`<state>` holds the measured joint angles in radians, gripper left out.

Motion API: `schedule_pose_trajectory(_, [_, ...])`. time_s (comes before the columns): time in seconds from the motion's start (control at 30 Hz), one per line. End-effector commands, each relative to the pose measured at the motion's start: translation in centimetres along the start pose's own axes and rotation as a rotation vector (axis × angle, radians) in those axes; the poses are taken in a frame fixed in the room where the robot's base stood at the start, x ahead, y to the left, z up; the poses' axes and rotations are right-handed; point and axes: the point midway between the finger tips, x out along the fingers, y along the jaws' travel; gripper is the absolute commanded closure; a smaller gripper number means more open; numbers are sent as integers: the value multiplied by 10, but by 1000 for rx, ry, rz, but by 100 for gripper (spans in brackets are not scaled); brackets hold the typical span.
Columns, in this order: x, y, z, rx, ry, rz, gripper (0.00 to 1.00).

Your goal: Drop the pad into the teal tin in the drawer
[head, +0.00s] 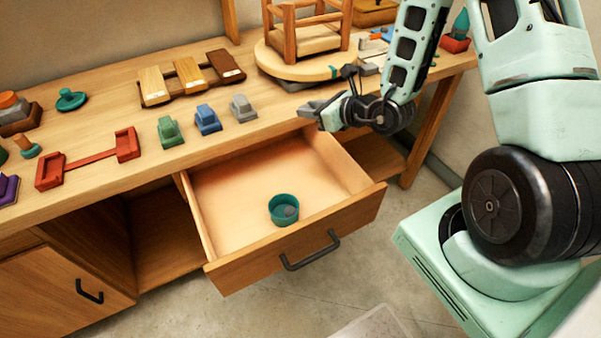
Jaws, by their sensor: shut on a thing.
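The teal tin (284,222) stands upright in the open drawer (225,205), near its front panel. A small grey round piece (291,211) lies inside the tin. My gripper (318,114) is at the bench's front edge, above the back right of the drawer and apart from the tin. It is shut on a small grey thing, which looks like the pad; the fingers hide much of it and its shape is hard to tell.
The bench (95,185) above carries green, blue and grey blocks (207,119), a red bracket (88,160), wood samples (190,75) and a small wooden stool (305,30) on a round board. The drawer around the tin is bare. A black handle (310,252) juts from its front.

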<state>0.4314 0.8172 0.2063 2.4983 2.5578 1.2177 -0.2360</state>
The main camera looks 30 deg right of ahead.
Motion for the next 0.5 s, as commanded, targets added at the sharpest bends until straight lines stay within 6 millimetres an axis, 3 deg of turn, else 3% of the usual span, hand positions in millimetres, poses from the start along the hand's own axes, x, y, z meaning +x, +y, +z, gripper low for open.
schedule_pose_trajectory(0.03, [13,6,-14,-21,-7,31,93])
schedule_pose_trajectory(0.2, [32,41,-18,-107,-6,238,93])
schedule_pose_trajectory(0.37, [36,77,-25,-210,-4,494,93])
schedule_pose_trajectory(0.5, [27,102,-40,-303,-3,726,93])
